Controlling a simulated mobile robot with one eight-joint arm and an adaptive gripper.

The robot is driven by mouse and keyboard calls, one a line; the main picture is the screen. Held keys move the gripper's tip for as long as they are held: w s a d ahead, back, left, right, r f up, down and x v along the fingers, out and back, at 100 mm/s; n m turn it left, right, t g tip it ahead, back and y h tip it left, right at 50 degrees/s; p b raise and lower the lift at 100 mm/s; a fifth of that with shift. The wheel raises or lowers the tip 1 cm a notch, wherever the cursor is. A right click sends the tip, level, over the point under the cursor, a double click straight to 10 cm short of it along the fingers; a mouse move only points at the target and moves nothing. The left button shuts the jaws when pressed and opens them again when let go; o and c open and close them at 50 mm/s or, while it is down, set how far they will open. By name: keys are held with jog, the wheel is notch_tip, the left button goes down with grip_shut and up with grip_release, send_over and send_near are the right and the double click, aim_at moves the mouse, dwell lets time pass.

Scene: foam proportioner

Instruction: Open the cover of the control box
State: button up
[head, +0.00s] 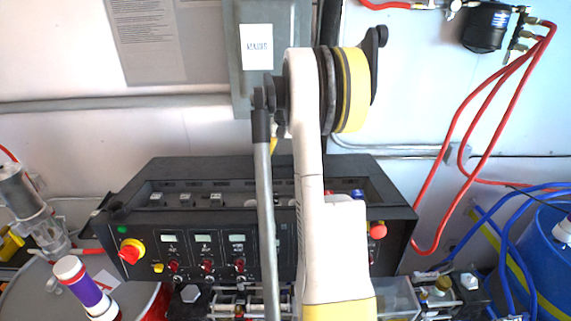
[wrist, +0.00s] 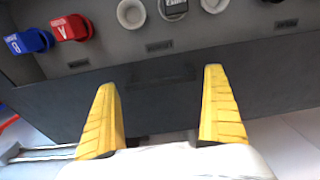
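The black control box (head: 165,182) stands in the middle of the head view, with small displays, red knobs and a red-and-yellow switch on its sloped front. My arm stands in front of its right part and hides some of it. The gripper is hidden in the head view.
A grey wall box (head: 243,85) with a white label is above the control box, partly behind my arm. Red hoses (head: 470,125) hang at the right, near a blue drum (head: 550,255). Clutter lies below the box.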

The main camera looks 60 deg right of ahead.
notch_tip(320, 180, up, 12)
dwell(0.6)
jog(key=shift+w, duration=0.1)
dwell(0.4)
jog(key=w+a+r+n+t+h, duration=0.1)
jog(key=w+a+r+n, duration=0.1)
jog(key=a, duration=1.1)
jog(key=w+a+r+n+t+h, duration=0.1)
jog(key=a+r+n+t, duration=0.15)
jog(key=a, duration=1.05)
jog(key=s+a+f+n+t+y, duration=0.1)
jog(key=s+a+f+n+t, duration=0.3)
jog(key=a, duration=0.7)
jog(key=s+a+f+n+g+y, duration=0.1)
jog(key=s+a+f+n, duration=0.1)
jog(key=s+a+f, duration=0.65)
notch_tip(320, 180, down, 25)
jog(key=w+a+b, duration=0.1)
jog(key=a+b, duration=0.1)
jog(key=b, duration=2.6)
jog(key=shift+w+a+t, duration=0.3)
jog(key=shift+t, duration=0.05)
